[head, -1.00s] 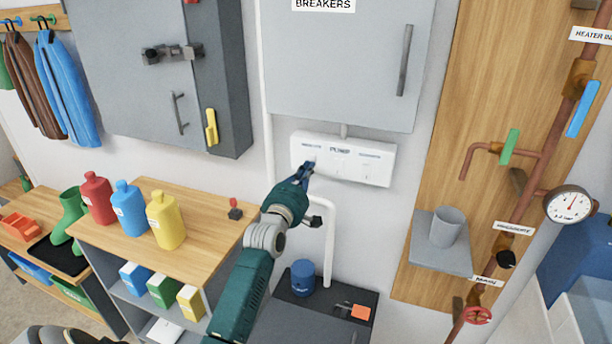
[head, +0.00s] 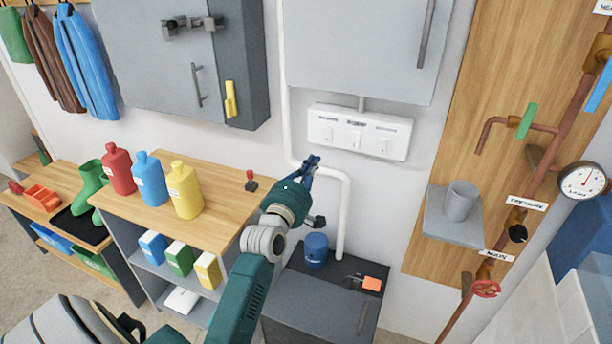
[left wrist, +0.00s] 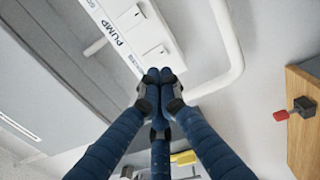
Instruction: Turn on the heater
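A white switch panel (head: 342,136) with three rocker switches is on the wall below the grey cabinet. Its labels are too small to read in the head view. The left wrist view shows the panel (left wrist: 145,32) with "PUMP" printed beside one switch (left wrist: 130,18) and another switch (left wrist: 157,50) closer to my fingers. My left gripper (head: 313,163) is just below the panel's lower left edge in the head view. Its blue fingertips meet (left wrist: 160,76), with nothing seen between them. A blue lever (head: 599,86) is on the pipe at right, under a cut-off label. My right gripper is not seen.
A white conduit (head: 345,215) bends down right of my left gripper. Below it, a dark cabinet (head: 318,310) carries a blue canister (head: 316,249). A wooden-topped shelf (head: 225,205) with bottles stands at left. Copper pipes (head: 545,128) with a gauge (head: 583,181) are at right.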

